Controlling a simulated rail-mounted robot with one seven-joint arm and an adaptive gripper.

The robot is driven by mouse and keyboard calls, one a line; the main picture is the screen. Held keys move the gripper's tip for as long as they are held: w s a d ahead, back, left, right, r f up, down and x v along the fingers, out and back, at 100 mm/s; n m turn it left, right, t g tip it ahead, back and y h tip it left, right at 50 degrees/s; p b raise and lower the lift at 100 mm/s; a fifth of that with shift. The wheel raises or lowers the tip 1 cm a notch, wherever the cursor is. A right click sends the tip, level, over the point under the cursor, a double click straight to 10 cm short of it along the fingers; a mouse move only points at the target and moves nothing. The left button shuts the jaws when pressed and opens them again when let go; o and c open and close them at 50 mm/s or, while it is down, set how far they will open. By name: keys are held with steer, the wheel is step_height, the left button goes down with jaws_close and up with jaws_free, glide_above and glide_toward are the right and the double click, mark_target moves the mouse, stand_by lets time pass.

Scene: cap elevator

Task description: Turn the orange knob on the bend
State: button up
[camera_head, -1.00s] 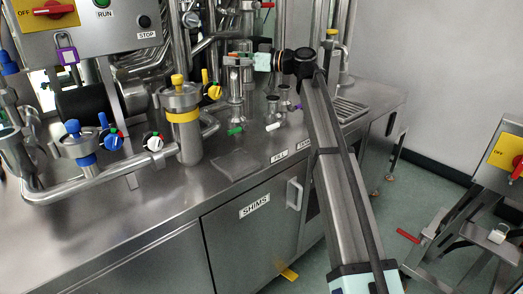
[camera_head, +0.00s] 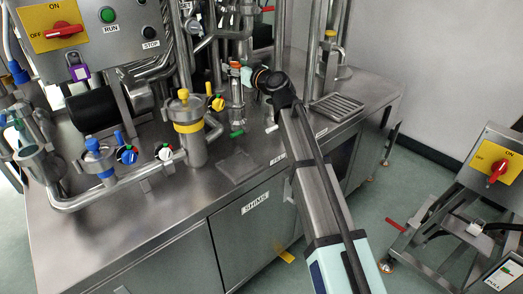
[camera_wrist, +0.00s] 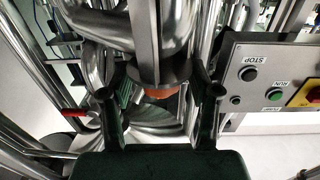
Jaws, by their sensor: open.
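The orange knob (camera_wrist: 162,91) shows low in the gap between my fingers in the wrist view, partly hidden under a grey metal pipe part. A small orange patch (camera_head: 235,65) by my gripper in the head view looks like the same knob. My gripper (camera_wrist: 160,96) is open, with one dark finger on each side of the knob. I cannot tell whether either finger touches it. In the head view my gripper (camera_head: 243,73) is small and partly hidden among upright pipes at the back of the steel bench.
Steel pipes crowd around my gripper. A yellow-banded vessel (camera_head: 188,128) and a blue-banded valve (camera_head: 98,158) stand to the left. A control panel (camera_head: 95,35) hangs at upper left. A drain grille (camera_head: 337,107) lies right. The front bench top (camera_head: 125,225) is clear.

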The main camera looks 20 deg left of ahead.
steer(key=shift+a+r+m+t+h+p, duration=0.15)
steer(key=shift+m+t+h+p, duration=0.75)
steer(key=shift+p, duration=3.45)
steer(key=shift+d+r+m+t+h+p, duration=0.2)
steer(key=shift+m+t+h+p, duration=0.7)
steer(key=shift+p, duration=3.4)
steer(key=m+t+h+p, duration=0.1)
steer(key=p, duration=0.3)
steer(key=shift+h+p, duration=0.3)
steer(key=shift+h, duration=0.1)
